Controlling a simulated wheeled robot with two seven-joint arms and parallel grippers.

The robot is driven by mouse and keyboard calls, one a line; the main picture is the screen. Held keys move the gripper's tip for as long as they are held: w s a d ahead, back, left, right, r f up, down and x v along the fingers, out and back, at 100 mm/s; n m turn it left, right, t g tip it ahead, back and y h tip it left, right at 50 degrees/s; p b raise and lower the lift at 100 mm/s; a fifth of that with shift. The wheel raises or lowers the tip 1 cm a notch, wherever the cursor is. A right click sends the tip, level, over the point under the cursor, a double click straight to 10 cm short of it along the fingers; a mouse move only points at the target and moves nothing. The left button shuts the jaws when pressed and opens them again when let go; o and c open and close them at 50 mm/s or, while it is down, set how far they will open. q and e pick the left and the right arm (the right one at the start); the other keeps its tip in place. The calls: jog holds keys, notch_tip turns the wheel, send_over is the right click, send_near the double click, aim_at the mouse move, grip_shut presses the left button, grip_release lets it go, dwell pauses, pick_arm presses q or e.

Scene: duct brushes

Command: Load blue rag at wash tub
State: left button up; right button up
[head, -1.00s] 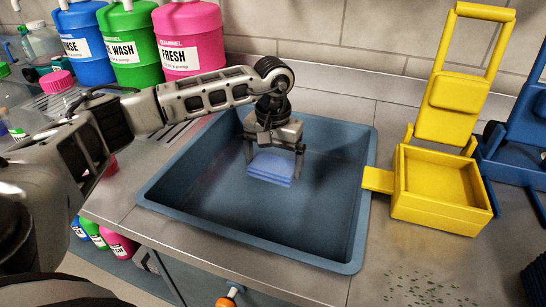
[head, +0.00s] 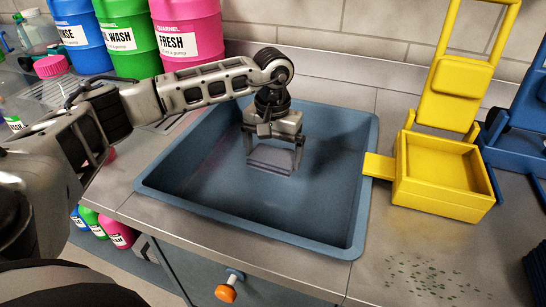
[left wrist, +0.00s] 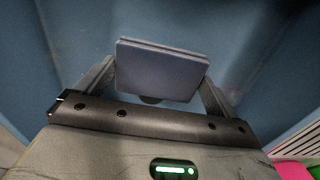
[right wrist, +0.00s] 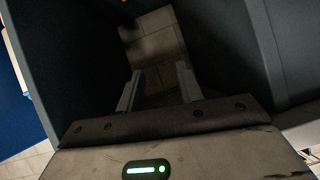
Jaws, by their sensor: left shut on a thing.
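The rag (head: 271,160) is a folded flat pad, now a dull grey-blue. It also shows in the left wrist view (left wrist: 160,72), between the two fingers. My left gripper (head: 272,157) is shut on it and holds it inside the blue-grey wash tub (head: 325,205). I cannot tell whether the rag touches the tub floor. My right gripper (right wrist: 157,84) shows only in its own wrist view, open with nothing between its fingers, away from the tub.
A yellow wringer box (head: 440,207) with an upright back stands right of the tub, its yellow tab at the rim. A blue one (head: 522,125) is beside it. Blue, green and pink (head: 187,35) soap drums stand behind at left. Dark specks (head: 425,280) lie on the front right counter.

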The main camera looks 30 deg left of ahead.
aim_at(272, 156)
pick_arm(q)
notch_tip(272, 156, up, 3)
jog(key=shift+f+p, duration=0.2)
jog(key=shift+p, duration=0.5)
jog(key=shift+r+p, duration=1.05)
jog(key=shift+r, duration=0.6)
notch_tip(272, 156, up, 4)
jog(key=shift+p, duration=1.25)
pick_arm(e)
jog(key=shift+s+d+r+n+g+h, duration=0.15)
jog(key=shift+d+r+n+g, duration=0.1)
jog(key=shift+r, duration=0.25)
jog(key=shift+s+d+r+n+g+h, duration=0.15)
jog(key=shift+d+r, duration=0.1)
jog(key=shift+r, duration=0.2)
jog(key=shift+w+a+r, duration=0.1)
jog(key=shift+w+r, duration=0.05)
jog(key=shift+w, duration=0.05)
